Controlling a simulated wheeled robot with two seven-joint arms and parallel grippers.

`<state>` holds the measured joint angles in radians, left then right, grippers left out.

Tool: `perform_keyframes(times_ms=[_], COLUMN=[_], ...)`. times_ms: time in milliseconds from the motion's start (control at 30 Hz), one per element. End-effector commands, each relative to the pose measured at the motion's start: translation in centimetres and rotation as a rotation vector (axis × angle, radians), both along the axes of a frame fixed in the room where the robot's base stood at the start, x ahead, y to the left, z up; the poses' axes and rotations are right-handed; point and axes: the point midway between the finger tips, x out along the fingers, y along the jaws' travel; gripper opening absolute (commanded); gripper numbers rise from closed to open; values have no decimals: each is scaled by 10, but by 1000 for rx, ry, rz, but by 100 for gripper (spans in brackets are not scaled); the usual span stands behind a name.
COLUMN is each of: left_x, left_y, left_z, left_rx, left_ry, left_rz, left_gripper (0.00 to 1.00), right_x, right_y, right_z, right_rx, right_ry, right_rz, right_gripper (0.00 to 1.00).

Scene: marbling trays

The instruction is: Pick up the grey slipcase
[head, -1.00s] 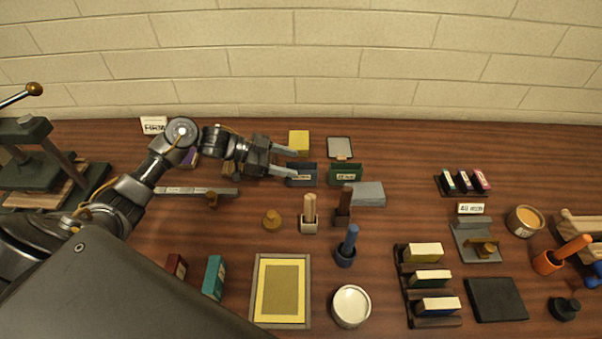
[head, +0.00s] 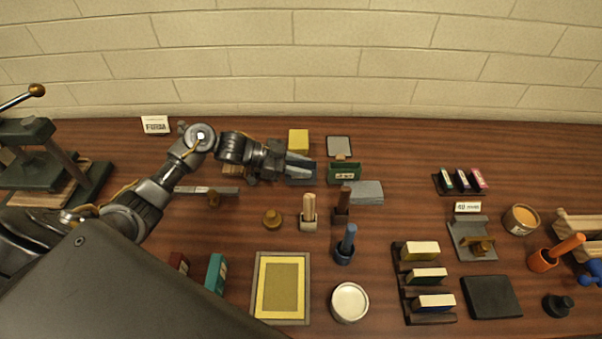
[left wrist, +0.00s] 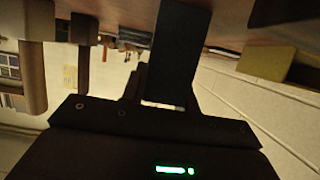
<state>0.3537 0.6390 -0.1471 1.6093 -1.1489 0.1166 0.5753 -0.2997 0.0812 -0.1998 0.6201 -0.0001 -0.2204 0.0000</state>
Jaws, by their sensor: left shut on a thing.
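The grey slipcase (head: 302,180), a small dark blue-grey box, stands at the back of the table, left of a green box. My left gripper (head: 290,164) reaches in from the left and is shut on it, with the fingers across its sides. The fingers hide much of it in the head view. In the left wrist view a dark block (left wrist: 178,55) shows at the gripper, too dark to make out in detail. I cannot see clear space under the slipcase. My right gripper is out of view.
The green box (head: 344,173) stands close on the right, and a yellow block (head: 298,139) is behind. A brick wall (head: 380,60) closes off the back.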

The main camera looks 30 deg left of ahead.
Motion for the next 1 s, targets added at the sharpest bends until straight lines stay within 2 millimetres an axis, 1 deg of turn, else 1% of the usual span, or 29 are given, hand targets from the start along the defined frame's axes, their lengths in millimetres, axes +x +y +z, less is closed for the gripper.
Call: perform_keyframes(times_ms=[167,267,367,500,600,700,800,1000], left_x=[0,0,0,1,0,1,1,0], left_y=[0,0,1,1,0,0,0,0], left_z=[2,11,28,58,76,89,97,101], left_rx=[0,1,3,3,2,1,0,-1], left_ry=[-1,-4,-7,-8,-6,-4,-3,1], left_rz=[0,-1,-2,-1,-2,-1,-1,-1], left_gripper=[8,8,8,8,8,8,8,8], right_x=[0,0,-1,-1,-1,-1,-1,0], right_y=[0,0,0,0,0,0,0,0], right_z=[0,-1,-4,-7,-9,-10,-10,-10], right_rx=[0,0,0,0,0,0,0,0], right_ry=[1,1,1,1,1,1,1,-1], right_rz=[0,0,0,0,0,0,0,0], right_gripper=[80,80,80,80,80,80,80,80])
